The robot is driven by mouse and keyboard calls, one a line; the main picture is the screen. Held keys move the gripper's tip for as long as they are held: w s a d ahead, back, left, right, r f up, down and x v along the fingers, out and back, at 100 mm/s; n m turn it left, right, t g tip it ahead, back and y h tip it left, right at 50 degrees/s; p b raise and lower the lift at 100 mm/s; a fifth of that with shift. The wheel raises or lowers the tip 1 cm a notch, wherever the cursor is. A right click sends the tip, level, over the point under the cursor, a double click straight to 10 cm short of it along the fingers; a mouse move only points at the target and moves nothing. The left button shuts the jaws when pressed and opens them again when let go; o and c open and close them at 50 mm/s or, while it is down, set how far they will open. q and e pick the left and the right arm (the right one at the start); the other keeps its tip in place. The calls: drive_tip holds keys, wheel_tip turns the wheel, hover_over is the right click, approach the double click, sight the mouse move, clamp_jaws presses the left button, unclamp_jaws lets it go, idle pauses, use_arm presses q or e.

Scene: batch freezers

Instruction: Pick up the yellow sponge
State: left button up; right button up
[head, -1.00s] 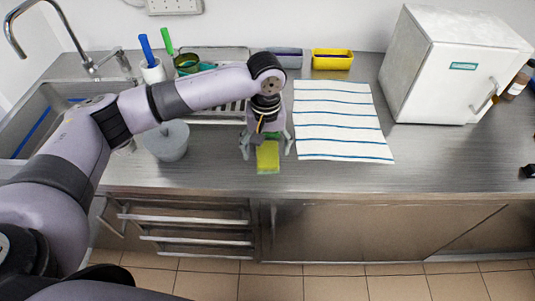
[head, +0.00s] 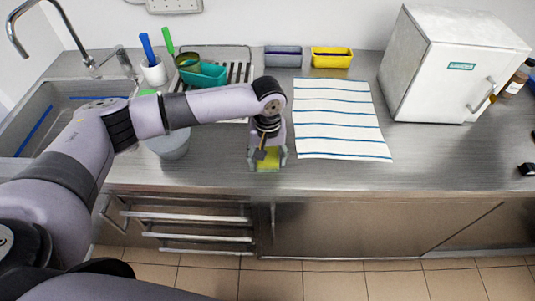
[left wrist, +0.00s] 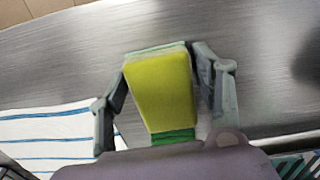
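The yellow sponge (head: 268,162), with a green layer beneath it, is near the front edge of the steel counter in the head view. It also shows in the left wrist view (left wrist: 162,90). My left gripper (head: 268,164) points down over it, with one finger on each side. In the left wrist view my left gripper's fingertips (left wrist: 160,62) meet the sponge's two sides. The gripper hides part of the sponge in the head view. I cannot tell whether the sponge is clear of the counter. My right gripper is not in view.
A striped cloth (head: 340,120) lies right of the gripper. A grey bucket (head: 170,144) stands left, partly behind my arm. A grey container (head: 283,58) and yellow container (head: 332,58) line the wall. A white freezer (head: 430,70) stands right.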

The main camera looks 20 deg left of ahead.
use_arm(q)
drive_tip(key=c, duration=0.6)
drive_tip(key=shift+c, duration=0.2)
drive_tip(key=shift+r, duration=0.15)
